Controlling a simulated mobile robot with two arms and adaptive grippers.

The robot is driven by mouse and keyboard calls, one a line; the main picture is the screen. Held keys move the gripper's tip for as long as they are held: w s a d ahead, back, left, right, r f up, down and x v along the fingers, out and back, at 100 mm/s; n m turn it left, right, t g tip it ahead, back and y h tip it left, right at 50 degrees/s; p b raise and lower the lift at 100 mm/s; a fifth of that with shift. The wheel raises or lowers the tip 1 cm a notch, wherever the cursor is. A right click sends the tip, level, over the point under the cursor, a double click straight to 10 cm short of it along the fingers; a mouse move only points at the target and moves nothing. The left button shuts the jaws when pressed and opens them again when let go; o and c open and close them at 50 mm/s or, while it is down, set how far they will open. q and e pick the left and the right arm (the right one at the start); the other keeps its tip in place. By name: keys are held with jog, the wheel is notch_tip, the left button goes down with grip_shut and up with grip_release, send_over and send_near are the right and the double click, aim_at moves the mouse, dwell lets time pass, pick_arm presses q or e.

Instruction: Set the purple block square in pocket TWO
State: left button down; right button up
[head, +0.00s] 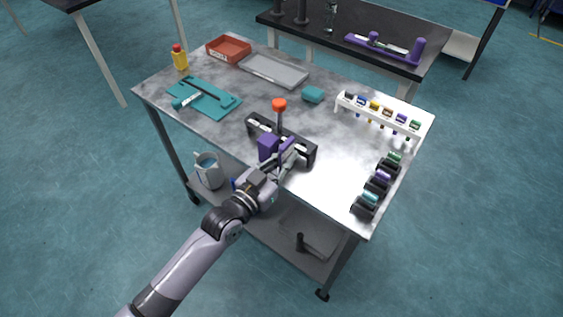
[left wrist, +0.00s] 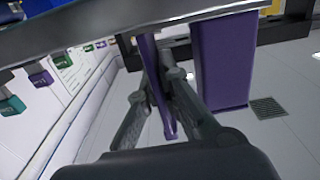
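A black fixture (head: 302,148) with pockets stands near the front edge of the table, with an orange-knobbed post (head: 279,104) behind it. The purple block (head: 268,147) is at the fixture's front side, and a thin slanted purple part shows just to its right. In the left wrist view, the wide purple face (left wrist: 222,62) stands right of the fingers. My left gripper (head: 291,157) is at the fixture's front; its fingers (left wrist: 165,75) close around the thin purple strip. Pocket labels and the block's seating cannot be made out. My right gripper is not in view.
A white rack (head: 382,113) of coloured pieces and several black holders (head: 365,206) stand at the right. A teal block (head: 312,95), grey tray (head: 273,70), red tray (head: 229,48), teal plate (head: 218,103) and yellow bottle (head: 180,61) stand behind and left. The left front tabletop is clear.

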pick_arm(q)
jog(key=shift+r, duration=0.1)
dwell(0.6)
jog(key=shift+r, duration=0.55)
jog(key=shift+s+a, duration=0.25)
jog(key=b+v, duration=0.2)
jog(key=v, duration=1.5)
jog(key=s+a+r+n+t+y+p, duration=0.1)
jog(key=a+r+n+t+y+p, duration=0.1)
jog(key=a+r+n+y, duration=0.4)
jog(key=a+n+t+y, duration=0.1)
jog(key=a+y, duration=0.2)
jog(key=y, duration=0.1)
jog(key=shift+s+a+y, duration=0.15)
jog(key=shift+s+y, duration=0.1)
jog(key=shift+y, duration=0.05)
